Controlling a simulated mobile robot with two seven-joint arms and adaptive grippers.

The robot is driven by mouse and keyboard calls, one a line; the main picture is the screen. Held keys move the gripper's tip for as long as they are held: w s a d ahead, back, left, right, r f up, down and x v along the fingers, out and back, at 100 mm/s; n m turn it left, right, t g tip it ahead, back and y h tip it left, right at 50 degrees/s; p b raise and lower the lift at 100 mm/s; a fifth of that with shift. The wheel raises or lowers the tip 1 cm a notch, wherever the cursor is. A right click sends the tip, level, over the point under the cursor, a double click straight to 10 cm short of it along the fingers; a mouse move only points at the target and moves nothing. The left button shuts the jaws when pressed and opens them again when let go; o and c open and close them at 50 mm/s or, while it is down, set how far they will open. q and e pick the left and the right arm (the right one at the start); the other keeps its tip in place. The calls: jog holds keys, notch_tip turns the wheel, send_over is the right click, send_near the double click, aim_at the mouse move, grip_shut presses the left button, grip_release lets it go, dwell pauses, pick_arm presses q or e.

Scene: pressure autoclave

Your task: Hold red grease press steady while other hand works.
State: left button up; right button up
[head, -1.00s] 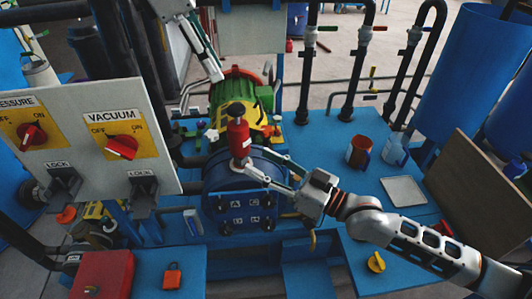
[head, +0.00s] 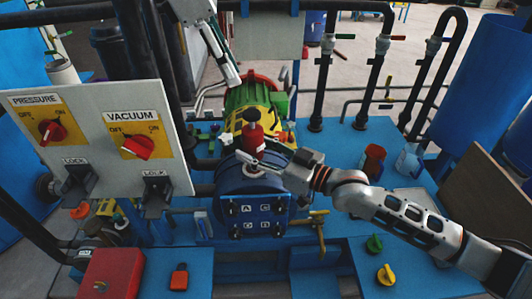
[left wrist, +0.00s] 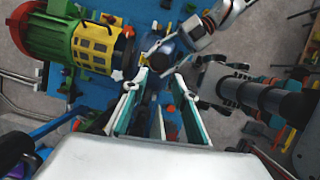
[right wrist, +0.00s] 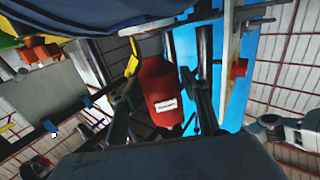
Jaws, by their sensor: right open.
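The red grease press (head: 253,136) stands upright, dark cap on top, on the blue drum (head: 240,190) in the head view. My right gripper (head: 246,162) is open, with its fingers at the press's lower body. In the right wrist view the red press (right wrist: 162,92) shows with its white label between the two spread fingers; contact cannot be told. My left gripper (head: 236,83) hangs above and left of the press, near the green and yellow motor (head: 255,100). Its fingers (left wrist: 160,76) are apart and empty in the left wrist view.
A panel (head: 95,140) with pressure and vacuum knobs stands at left. A red mug (head: 372,158) and a clear jug (head: 409,162) are on the blue table at right. Green (head: 374,243) and yellow (head: 386,274) knobs sit at front right. Black pipes rise behind.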

jog(key=shift+w+a, duration=0.2)
jog(key=shift+a, duration=0.05)
grip_shut()
pick_arm(q)
grip_shut()
jog(key=s+d+r+m+t+y, duration=0.2)
jog(key=s+d+r+m+y, duration=0.1)
jog(key=m, duration=1.6)
notch_tip(320, 180, up, 3)
jog(key=shift+d+f+t+y, duration=0.15)
jog(key=shift+d+t+y, duration=0.25)
jog(key=shift+y, duration=0.1)
jog(key=shift+s, duration=0.1)
